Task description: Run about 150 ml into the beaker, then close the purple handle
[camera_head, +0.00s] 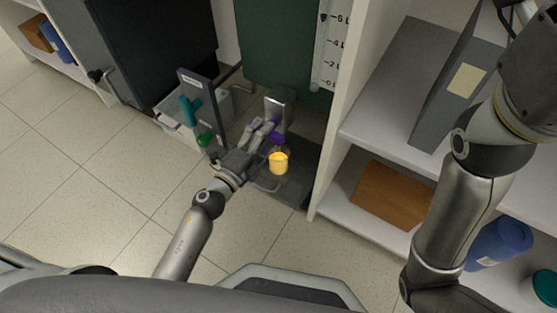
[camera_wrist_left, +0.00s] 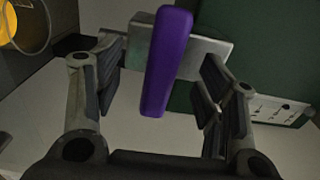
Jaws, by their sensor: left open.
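The purple handle (camera_head: 279,128) sits on a grey metal valve block (camera_head: 279,101) in front of the dark green panel. In the left wrist view the purple handle (camera_wrist_left: 168,62) stands between the two fingers of my left gripper (camera_wrist_left: 168,85), with gaps on both sides. My left gripper (camera_head: 264,130) is open around it in the head view and hides part of it. The beaker (camera_head: 279,163) stands below the valve and holds yellow-orange liquid. Its level against any marks is too small to read. A yellow part of the beaker (camera_wrist_left: 7,25) shows at the wrist view's top left corner.
A grey frame with a teal handle (camera_head: 187,112) and a green handle (camera_head: 206,140) stands left of my gripper. A white scale (camera_head: 327,45) is on the panel. White shelves (camera_head: 385,125) with a brown box (camera_head: 391,195) stand to the right. The tiled floor at left is clear.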

